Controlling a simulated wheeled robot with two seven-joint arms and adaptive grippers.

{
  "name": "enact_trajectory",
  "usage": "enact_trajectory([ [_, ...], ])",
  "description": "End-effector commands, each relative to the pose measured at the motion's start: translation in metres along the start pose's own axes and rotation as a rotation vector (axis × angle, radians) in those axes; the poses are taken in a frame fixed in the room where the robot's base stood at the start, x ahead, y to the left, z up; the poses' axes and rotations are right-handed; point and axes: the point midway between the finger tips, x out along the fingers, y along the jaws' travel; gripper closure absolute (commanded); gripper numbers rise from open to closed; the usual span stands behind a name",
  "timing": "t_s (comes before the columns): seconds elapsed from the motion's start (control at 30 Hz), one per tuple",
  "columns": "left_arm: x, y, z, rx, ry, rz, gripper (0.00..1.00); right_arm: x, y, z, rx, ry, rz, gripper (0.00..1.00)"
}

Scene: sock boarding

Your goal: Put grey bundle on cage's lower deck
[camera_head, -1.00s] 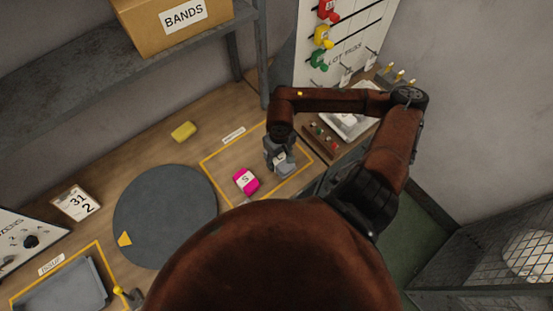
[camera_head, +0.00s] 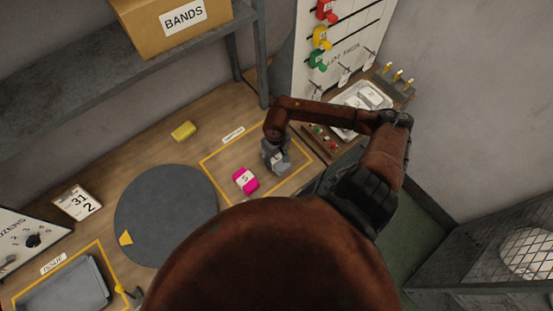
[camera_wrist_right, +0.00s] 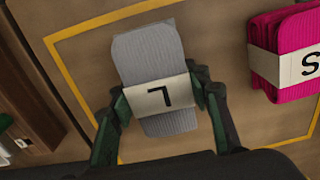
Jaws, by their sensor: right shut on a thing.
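The grey bundle (camera_wrist_right: 152,60) has a pale band with a letter on it. My right gripper (camera_wrist_right: 158,102) is shut on it, one finger on each side. In the head view the right gripper (camera_head: 277,160) is over the right part of the yellow-outlined area on the bench and mostly covers the bundle. I cannot tell whether the bundle touches the bench. The mesh-sided cage (camera_head: 470,247) stands at the lower right, well away from the gripper. Its lower deck is not clearly visible. My left gripper is not in view.
A pink bundle (camera_head: 245,180) marked S lies beside the gripper, also in the right wrist view (camera_wrist_right: 290,58). A round grey disc (camera_head: 165,215) and a yellow block (camera_head: 183,131) are further left. A wooden rack (camera_head: 325,142) and a tray (camera_head: 357,108) stand near the right forearm.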

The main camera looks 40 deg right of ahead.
Motion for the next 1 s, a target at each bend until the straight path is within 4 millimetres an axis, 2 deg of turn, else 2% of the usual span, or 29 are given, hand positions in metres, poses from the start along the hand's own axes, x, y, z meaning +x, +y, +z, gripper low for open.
enact_trajectory([
  [0.1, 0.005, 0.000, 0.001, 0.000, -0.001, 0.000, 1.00, 0.004, 0.000, 0.000, -0.001, 0.000, 0.000, 0.88],
  [0.13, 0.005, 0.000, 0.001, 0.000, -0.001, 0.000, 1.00, 0.004, 0.000, 0.000, -0.001, 0.000, 0.000, 0.55],
  [0.37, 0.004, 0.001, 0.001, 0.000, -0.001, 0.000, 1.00, 0.002, 0.000, 0.000, 0.000, 0.000, 0.000, 0.39],
  [0.77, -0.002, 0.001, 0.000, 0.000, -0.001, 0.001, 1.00, -0.002, 0.000, 0.000, 0.001, 0.000, -0.001, 0.38],
  [0.87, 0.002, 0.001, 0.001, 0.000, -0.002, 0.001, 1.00, -0.015, 0.001, -0.002, -0.002, 0.004, 0.004, 0.38],
  [1.0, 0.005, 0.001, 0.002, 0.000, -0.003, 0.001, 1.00, -0.044, 0.002, -0.002, -0.002, 0.005, 0.004, 0.38],
])
